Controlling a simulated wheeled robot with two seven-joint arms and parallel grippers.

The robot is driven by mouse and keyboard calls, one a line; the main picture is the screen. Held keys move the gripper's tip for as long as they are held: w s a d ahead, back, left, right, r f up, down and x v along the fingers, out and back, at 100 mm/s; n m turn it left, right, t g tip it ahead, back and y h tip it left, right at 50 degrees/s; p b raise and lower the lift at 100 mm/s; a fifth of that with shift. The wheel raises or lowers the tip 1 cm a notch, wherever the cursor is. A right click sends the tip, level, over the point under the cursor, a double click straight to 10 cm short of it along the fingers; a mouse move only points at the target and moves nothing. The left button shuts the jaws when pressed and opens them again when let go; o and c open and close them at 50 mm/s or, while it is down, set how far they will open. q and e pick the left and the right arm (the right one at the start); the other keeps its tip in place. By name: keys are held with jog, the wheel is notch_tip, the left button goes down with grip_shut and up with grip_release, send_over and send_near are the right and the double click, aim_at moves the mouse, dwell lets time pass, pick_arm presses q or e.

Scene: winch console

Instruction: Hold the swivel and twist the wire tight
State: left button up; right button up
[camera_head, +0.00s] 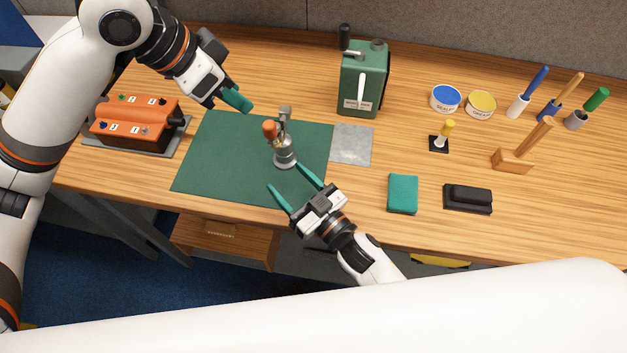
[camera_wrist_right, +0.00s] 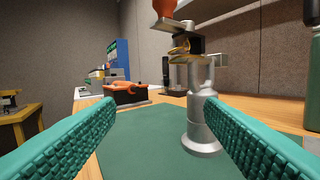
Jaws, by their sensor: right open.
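A grey metal swivel (camera_head: 284,156) with an orange knob (camera_head: 270,130) stands upright on the green mat (camera_head: 215,160). In the right wrist view its silver post (camera_wrist_right: 199,125) rises between my fingertips, and a dark block with a small brass-coloured piece (camera_wrist_right: 180,45) sits near its top. I cannot make out the wire for certain. My right gripper (camera_head: 285,176) is open and empty, its teal fingers pointing at the swivel's base from the near side. My left gripper (camera_head: 238,98) hangs above the mat's far left corner, apart from the swivel; its finger gap is hidden.
An orange box (camera_head: 134,120) stands at left. A green machine (camera_head: 363,80) with a crank and a grey plate (camera_head: 351,145) are right of the swivel. A teal block (camera_head: 403,194), a black block (camera_head: 468,198), tins (camera_head: 445,98) and several handled tools (camera_head: 528,92) lie farther right.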

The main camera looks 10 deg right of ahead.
aim_at(288, 152)
jog(key=d, duration=0.1)
jog(key=d+f+h, duration=0.1)
jog(key=d+h, duration=0.1)
jog(key=shift+w+d+f+m, duration=0.25)
jog(key=shift+d+f+m, duration=0.05)
jog(key=shift+d+m, duration=0.1)
jog(key=shift+w+d+f+h, duration=0.15)
jog(key=shift+d+h, duration=0.15)
jog(key=shift+h, duration=0.1)
jog(key=x, duration=1.2)
jog(key=shift+d, duration=0.1)
jog(key=shift+c, duration=0.2)
grip_shut()
jog(key=c, duration=1.3)
grip_release()
